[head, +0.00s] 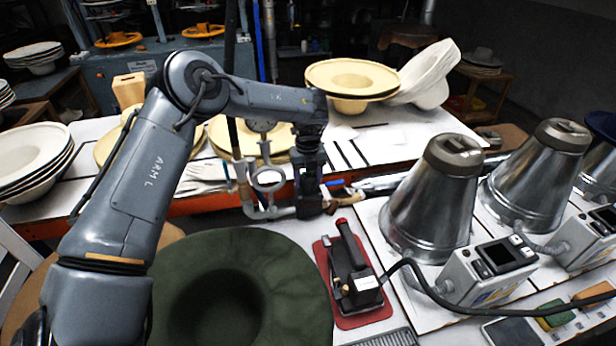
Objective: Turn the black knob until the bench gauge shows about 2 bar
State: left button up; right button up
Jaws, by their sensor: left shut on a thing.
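My left arm reaches in from the left, and its gripper (311,206) points down at the pipework on the bench, right of the gauges. The gripper is shut on the black knob, which is mostly hidden by the dark fingers. A round pale gauge (268,179) on the grey pipe stands just left of the gripper. My right gripper is not in view.
A green hat (285,265) lies in front at the left. A black iron (349,265) rests on a red mat (327,297), near the gripper. Metal cones (432,205) with control boxes (487,271) stand at the right. Cream hats (352,76) are stacked behind.

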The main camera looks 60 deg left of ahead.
aim_at(308, 175)
pick_arm(q)
jog(key=m, duration=0.4)
jog(key=shift+p, duration=0.3)
jog(key=shift+m, duration=0.5)
jog(key=o, duration=1)
jog(key=shift+o, duration=0.2)
jog(key=shift+r, duration=0.15)
notch_tip(308, 175, up, 10)
jog(key=shift+p, duration=1)
jog(key=shift+r, duration=0.3)
